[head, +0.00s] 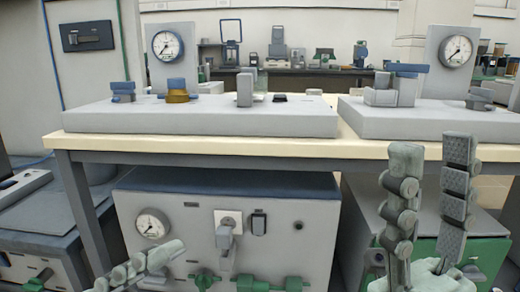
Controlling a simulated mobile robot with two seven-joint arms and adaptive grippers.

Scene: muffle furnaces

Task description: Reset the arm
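My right gripper (433,155) is at the lower right of the head view. Its two fingers point up and stand apart, with nothing between them. They are in front of the table's right part, and their tips overlap its front edge in the picture. My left gripper (145,265) shows only partly at the bottom left, its finger slanting up to the right in front of the lower cabinet. Its other finger is not clearly visible, so its opening cannot be told. I see nothing held in it.
A pale-topped table (230,147) crosses the view. It carries a left grey base (200,121) and a right grey base (440,118), each with a dial gauge. A grey cabinet (290,215) with a gauge and green fittings stands below. A tall cabinet (85,85) is at left.

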